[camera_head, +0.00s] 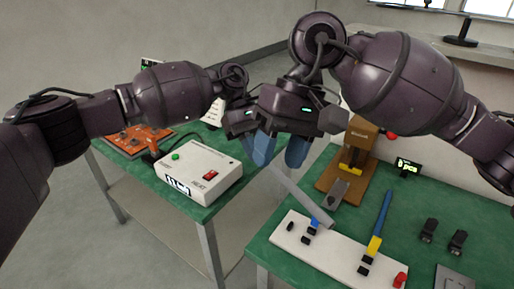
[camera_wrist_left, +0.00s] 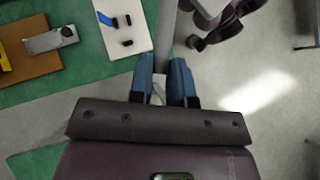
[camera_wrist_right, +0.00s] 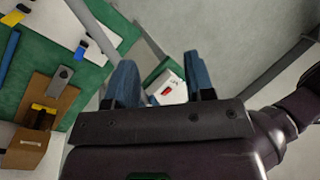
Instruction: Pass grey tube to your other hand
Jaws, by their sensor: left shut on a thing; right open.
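In the head view the left fingers are mostly hidden by the right gripper. My right gripper (camera_head: 281,150) is open, close beside the left one near the tube's upper end. In the right wrist view its fingers (camera_wrist_right: 160,70) are apart, with no tube held between them.
A white box with a red switch (camera_head: 198,172) stands on the left green table, near an orange device (camera_head: 137,138). The right green table bears a white board (camera_head: 290,240), a blue-and-yellow tool (camera_head: 381,220) and a brown fixture (camera_head: 352,160). A floor gap separates the tables.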

